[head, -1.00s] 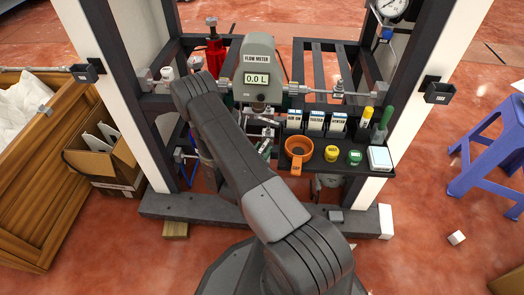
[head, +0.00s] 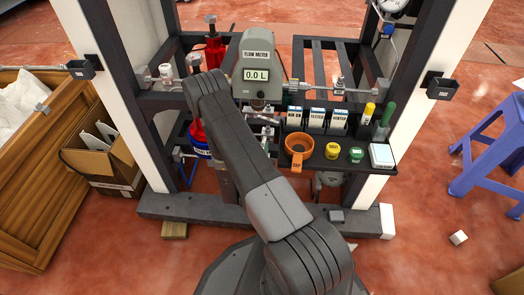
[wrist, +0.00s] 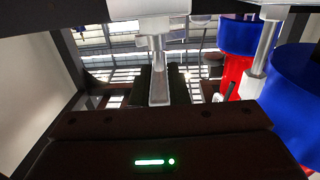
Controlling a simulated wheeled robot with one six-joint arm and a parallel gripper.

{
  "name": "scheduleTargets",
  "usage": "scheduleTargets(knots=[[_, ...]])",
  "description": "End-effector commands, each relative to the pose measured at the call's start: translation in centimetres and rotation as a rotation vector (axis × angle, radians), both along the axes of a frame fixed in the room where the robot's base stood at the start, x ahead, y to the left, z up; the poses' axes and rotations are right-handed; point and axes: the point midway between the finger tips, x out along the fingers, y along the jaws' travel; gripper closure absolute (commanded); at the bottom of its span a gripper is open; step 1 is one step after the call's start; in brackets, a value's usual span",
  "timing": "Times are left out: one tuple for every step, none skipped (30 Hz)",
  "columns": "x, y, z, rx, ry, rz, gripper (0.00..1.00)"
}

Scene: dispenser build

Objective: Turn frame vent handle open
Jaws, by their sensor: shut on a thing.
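In the wrist view, a flat grey metal lever (wrist: 159,82), which looks like the vent handle, hangs down from a pale grey block (wrist: 156,8). My gripper (wrist: 160,88) has its two dark fingers on either side of the lever's lower part and is shut on it. The lever appears close to straight down in this view. In the head view, my arm hides the gripper and the lever, so I cannot tell the lever's angle from there.
Red and blue containers (wrist: 293,90) stand close on the right in the wrist view. In the head view, the flow meter (head: 257,66) reads 0.0 L. A black shelf (head: 330,166) holds an orange cup (head: 298,146) and several small items right of my arm.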

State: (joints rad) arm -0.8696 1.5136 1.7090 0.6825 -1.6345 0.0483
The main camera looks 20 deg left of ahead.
Motion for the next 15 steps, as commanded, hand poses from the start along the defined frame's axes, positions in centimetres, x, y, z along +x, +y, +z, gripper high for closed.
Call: scheduleTargets(knots=[[0.07, -0.16, -0.10, -0.002, -0.001, 0.021, 1.00], [0.07, -0.16, -0.09, -0.001, 0.000, 0.033, 1.00], [0.08, -0.14, -0.07, 0.000, 0.000, 0.048, 1.00], [0.07, -0.15, -0.04, 0.001, -0.001, 0.057, 1.00], [0.06, -0.13, -0.02, 0.002, 0.000, 0.065, 1.00], [0.04, -0.14, 0.00, 0.002, 0.000, 0.072, 1.00], [0.02, -0.12, 0.02, 0.003, 0.000, 0.076, 1.00], [0.02, -0.10, 0.03, 0.003, 0.001, 0.079, 1.00], [0.01, -0.08, 0.04, 0.004, 0.001, 0.081, 1.00], [0.01, -0.07, 0.05, 0.004, 0.001, 0.082, 1.00], [0.01, -0.06, 0.05, 0.004, 0.001, 0.082, 1.00], [0.01, -0.06, 0.05, 0.004, 0.001, 0.081, 1.00], [0.01, -0.06, 0.05, 0.004, 0.001, 0.081, 1.00], [0.01, -0.06, 0.05, 0.003, 0.001, 0.081, 1.00], [0.01, -0.06, 0.05, 0.003, 0.001, 0.081, 1.00]])
